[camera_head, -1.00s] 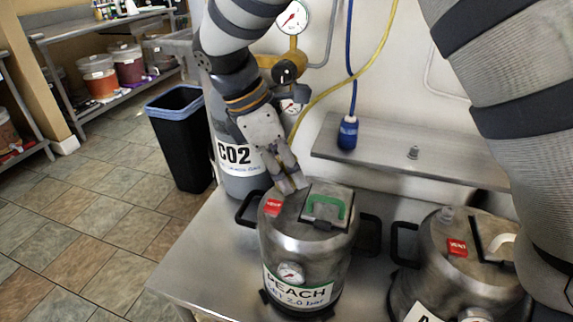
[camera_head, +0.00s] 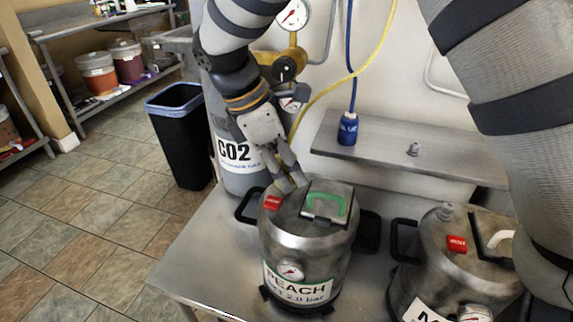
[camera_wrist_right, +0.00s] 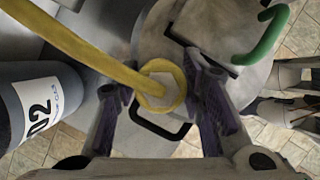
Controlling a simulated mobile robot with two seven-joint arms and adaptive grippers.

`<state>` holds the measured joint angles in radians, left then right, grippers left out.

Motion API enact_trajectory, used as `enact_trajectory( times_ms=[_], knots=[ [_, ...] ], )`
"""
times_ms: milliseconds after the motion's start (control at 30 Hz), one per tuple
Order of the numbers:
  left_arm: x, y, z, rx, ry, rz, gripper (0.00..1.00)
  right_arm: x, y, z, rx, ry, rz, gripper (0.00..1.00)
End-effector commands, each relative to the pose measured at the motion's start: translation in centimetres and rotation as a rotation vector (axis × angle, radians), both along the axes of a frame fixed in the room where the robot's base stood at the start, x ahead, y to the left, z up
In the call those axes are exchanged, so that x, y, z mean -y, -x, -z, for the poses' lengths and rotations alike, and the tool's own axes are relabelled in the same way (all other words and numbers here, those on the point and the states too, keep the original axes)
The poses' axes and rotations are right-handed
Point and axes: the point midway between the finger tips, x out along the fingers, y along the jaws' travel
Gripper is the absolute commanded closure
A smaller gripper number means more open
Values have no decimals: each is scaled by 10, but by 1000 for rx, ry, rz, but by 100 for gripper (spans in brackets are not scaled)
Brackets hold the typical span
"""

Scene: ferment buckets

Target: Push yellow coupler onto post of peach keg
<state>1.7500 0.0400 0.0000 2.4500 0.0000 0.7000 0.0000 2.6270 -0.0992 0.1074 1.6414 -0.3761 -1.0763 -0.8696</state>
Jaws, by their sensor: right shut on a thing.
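The peach keg (camera_head: 305,238) stands upright on the steel table, with a PEACH label, a gauge, a red VENT tag and a green handle (camera_head: 328,204). My right gripper (camera_head: 292,187) reaches down to the left part of its lid, beside the green handle. In the right wrist view, my right gripper (camera_wrist_right: 160,95) is shut on the yellow coupler (camera_wrist_right: 178,98), one finger on each side. A yellow hose (camera_wrist_right: 75,45) runs to the coupler. The keg's post is hidden under the coupler and fingers, so I cannot tell whether they touch. My left gripper is not in view.
A CO2 cylinder (camera_head: 240,176) stands close behind left. A second keg (camera_head: 450,268) stands at the right. A black bin (camera_head: 181,145) stands on the floor left of the table.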

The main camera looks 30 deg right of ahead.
Motion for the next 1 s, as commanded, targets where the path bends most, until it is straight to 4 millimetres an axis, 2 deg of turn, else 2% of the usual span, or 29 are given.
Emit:
enact_trajectory(
  times_ms=[300, 333, 400, 633, 767, 1000],
  knots=[
    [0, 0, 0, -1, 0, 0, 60, 0, 0, 2, -2, 1, -1, 97],
    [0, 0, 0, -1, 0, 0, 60, 0, 0, 2, -2, 1, -1, 57],
    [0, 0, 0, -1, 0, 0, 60, 0, 0, 2, -2, 0, 0, 41],
    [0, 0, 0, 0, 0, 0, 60, 0, 0, 2, -1, 0, 0, 40],
    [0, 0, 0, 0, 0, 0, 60, 0, 0, 2, 0, 0, 0, 15],
    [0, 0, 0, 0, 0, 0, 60, 0, 0, 2, -1, -1, 0, 14]
  ],
)
